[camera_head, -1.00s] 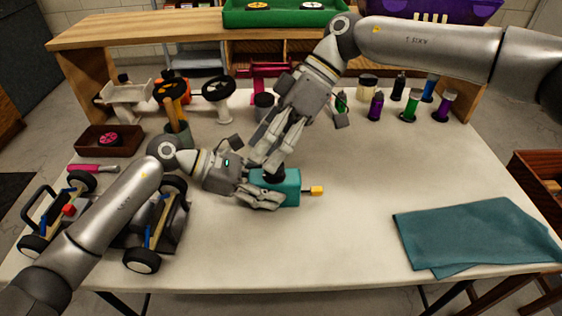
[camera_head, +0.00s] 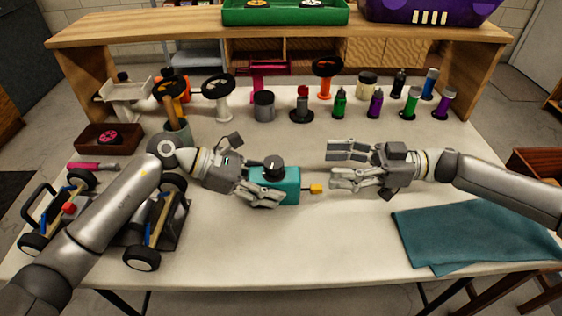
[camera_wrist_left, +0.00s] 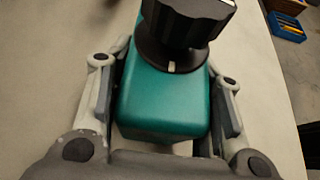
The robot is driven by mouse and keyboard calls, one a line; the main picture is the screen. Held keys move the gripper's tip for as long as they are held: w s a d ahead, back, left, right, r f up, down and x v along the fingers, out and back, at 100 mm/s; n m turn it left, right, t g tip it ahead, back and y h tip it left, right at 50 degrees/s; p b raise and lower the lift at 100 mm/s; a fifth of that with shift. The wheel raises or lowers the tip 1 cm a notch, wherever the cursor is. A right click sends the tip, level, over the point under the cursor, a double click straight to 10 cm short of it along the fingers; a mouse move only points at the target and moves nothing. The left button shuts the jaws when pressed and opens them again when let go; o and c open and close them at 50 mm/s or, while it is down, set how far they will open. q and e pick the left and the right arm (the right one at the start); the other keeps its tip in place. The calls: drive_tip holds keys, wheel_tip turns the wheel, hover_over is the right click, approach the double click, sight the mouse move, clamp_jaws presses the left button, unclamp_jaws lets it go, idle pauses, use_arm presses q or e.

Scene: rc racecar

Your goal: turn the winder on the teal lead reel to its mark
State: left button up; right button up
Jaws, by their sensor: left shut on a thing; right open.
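The teal lead reel (camera_head: 286,187) sits on the white table, with a black winder knob (camera_head: 273,168) on its top and a yellow tip (camera_head: 316,189) sticking out on its right. My left gripper (camera_head: 268,191) is shut on the reel's body from the left. In the left wrist view, the fingers lie along both sides of the teal body (camera_wrist_left: 162,103). The black knob (camera_wrist_left: 182,30) rises above it, and a small pale mark (camera_wrist_left: 171,66) shows at its base. My right gripper (camera_head: 340,166) is open and empty, to the right of the reel, pointing left.
A toy car chassis (camera_head: 150,228) lies at the left under my left arm. A folded teal cloth (camera_head: 475,235) lies at the right. Several bottles (camera_head: 376,104) and stands line the back. The front middle of the table is clear.

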sight(281, 162)
drive_tip(key=a, duration=1.1)
drive_tip(key=shift+w+a, duration=0.35)
drive_tip(key=shift+a, duration=0.05)
drive_tip(key=c, duration=1.1)
drive_tip(key=shift+o, duration=0.2)
drive_tip(key=shift+s+t, duration=0.1)
drive_tip(key=shift+t, duration=0.2)
